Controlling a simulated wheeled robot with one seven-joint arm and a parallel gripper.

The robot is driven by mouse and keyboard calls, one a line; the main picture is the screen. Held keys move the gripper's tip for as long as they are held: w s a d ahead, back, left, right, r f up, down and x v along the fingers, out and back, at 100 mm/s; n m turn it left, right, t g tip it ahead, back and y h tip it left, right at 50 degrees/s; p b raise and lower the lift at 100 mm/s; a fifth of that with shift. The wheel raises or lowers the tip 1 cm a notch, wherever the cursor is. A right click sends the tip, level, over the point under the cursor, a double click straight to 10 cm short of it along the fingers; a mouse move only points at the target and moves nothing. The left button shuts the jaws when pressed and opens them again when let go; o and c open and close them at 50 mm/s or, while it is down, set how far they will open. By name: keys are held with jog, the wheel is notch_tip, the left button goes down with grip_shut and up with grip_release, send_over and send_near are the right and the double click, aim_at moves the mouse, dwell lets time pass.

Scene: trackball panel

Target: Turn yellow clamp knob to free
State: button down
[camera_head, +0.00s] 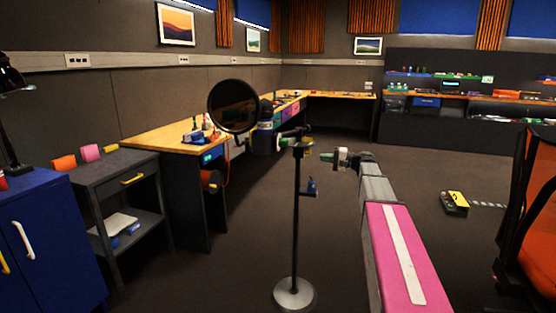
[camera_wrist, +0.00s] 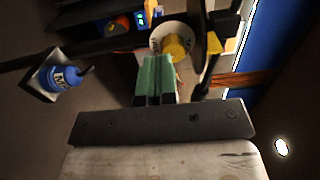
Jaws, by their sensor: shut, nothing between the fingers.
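In the wrist view the yellow clamp knob (camera_wrist: 178,46) sits on a round pale disc (camera_wrist: 160,36) with dark marks. A small yellow pointed piece (camera_wrist: 214,43) stands right of the disc. My gripper (camera_wrist: 155,62) has green fingers pressed together, with nothing between them. Its tips overlap the disc's lower part, just left of the knob; I cannot tell whether they touch it. In the head view my gripper (camera_head: 322,157) is just right of the stand's pole (camera_head: 296,220), near its top.
The stand has a round base (camera_head: 294,294) and a big dark round disc (camera_head: 233,106) at upper left. A blue bottle (camera_wrist: 65,77) sits on the stand's side bracket. A workbench (camera_head: 165,137) lies behind left, an orange chair (camera_head: 540,230) at right.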

jog(key=shift+x, duration=2.75)
jog(key=shift+w, duration=0.1)
jog(key=shift+r, duration=1.3)
jog(key=v, duration=0.6)
jog(key=shift+s, duration=0.35)
